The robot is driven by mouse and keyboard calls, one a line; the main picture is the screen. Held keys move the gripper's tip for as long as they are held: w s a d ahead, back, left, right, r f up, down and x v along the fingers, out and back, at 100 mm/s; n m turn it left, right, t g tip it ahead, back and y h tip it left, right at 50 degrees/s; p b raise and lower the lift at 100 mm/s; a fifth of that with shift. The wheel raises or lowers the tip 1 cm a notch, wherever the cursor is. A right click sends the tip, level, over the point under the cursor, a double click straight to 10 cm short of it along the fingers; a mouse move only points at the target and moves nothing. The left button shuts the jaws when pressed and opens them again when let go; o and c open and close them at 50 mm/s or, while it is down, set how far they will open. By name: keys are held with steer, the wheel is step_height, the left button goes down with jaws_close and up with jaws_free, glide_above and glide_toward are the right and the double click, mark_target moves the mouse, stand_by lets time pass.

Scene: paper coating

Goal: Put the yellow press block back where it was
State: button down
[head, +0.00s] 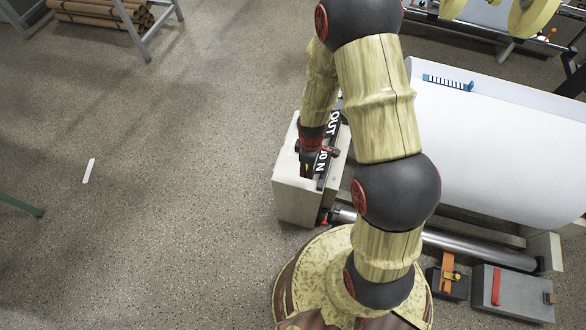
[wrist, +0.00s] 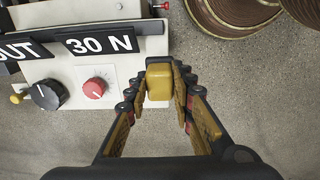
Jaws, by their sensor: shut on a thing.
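The yellow press block (wrist: 160,82) is between the fingertips of my gripper (wrist: 160,90) in the wrist view. The gripper is shut on it. In the head view my gripper (head: 307,168) is at the left part of the same box (head: 292,200), and only a small yellow spot of the block shows there.
The box has a black knob (wrist: 46,95), a red knob (wrist: 94,88) and labels reading "OUT" and "30 N". A large white paper roll (head: 500,140) and a metal roller (head: 480,250) lie to the right. An orange clamp (head: 447,270) stands lower right.

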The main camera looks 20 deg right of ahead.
steer(key=w+a+f+b, duration=0.1)
steer(key=w+f, duration=0.1)
steer(key=w+a+f+b, duration=0.1)
steer(key=w+f, duration=0.1)
steer(key=w+a+f+b, duration=0.1)
steer(key=w+f, duration=0.2)
steer(key=shift+w, duration=0.1)
steer(key=shift+w+f+b, duration=0.15)
steer(key=shift+f+b, duration=0.7)
steer(key=shift+f, duration=0.8)
steer(key=shift+f, duration=0.1)
steer(key=c, duration=1.5)
jaws_free()
steer(key=shift+c, duration=0.2)
